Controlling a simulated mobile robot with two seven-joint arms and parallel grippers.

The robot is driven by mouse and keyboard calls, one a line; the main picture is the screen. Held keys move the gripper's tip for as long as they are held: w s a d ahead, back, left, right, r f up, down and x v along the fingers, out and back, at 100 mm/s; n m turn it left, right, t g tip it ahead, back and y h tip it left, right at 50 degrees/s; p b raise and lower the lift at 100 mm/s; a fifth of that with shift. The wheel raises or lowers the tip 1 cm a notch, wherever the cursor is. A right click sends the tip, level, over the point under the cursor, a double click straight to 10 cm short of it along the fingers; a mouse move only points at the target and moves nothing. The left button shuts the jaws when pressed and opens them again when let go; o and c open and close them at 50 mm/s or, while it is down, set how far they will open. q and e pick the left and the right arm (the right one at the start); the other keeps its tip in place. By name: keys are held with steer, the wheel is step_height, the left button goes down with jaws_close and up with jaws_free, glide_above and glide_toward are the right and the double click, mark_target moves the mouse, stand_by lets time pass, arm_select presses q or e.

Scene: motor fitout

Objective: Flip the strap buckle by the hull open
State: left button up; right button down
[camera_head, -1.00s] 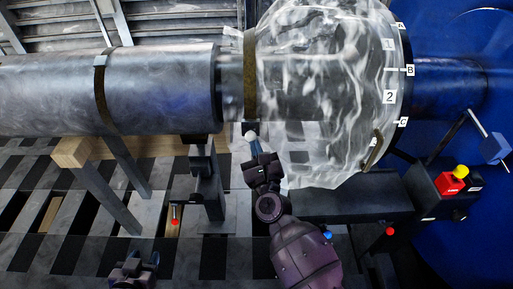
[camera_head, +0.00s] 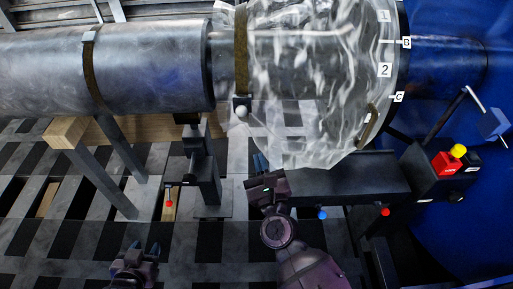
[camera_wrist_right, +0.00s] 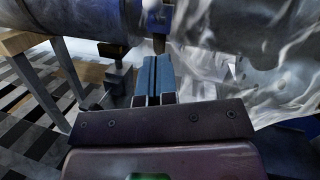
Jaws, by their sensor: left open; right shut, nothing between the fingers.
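A brown strap (camera_head: 241,50) runs around the shaft beside the plastic-wrapped body (camera_head: 310,80). Its dark buckle (camera_head: 239,101) with a pale ball knob (camera_head: 242,112) is on the strap's lower front. The knob also shows at the top of the right wrist view (camera_wrist_right: 150,4). My right gripper (camera_head: 260,163) is shut and empty, below and slightly right of the knob, apart from it. Its blue fingers (camera_wrist_right: 153,77) point up toward the buckle. My left gripper (camera_head: 136,252) is open and empty, low at the left. I cannot tell how far the buckle is flipped.
Another strap (camera_head: 90,70) circles the grey cylinder (camera_head: 150,70) at left. A dark stand (camera_head: 204,170) is left of my right gripper. A dark beam (camera_head: 345,178) and a control box with a red and yellow button (camera_head: 452,158) lie right. A blue wall (camera_head: 440,240) closes the right side.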

arm_select(q)
steer(key=shift+s+f, duration=0.35)
steer(key=shift+s, duration=0.1)
arm_select(e)
steer(key=shift+v, duration=1)
arm_select(q)
steer(key=shift+w, duration=0.1)
arm_select(e)
steer(key=shift+r, duration=0.2)
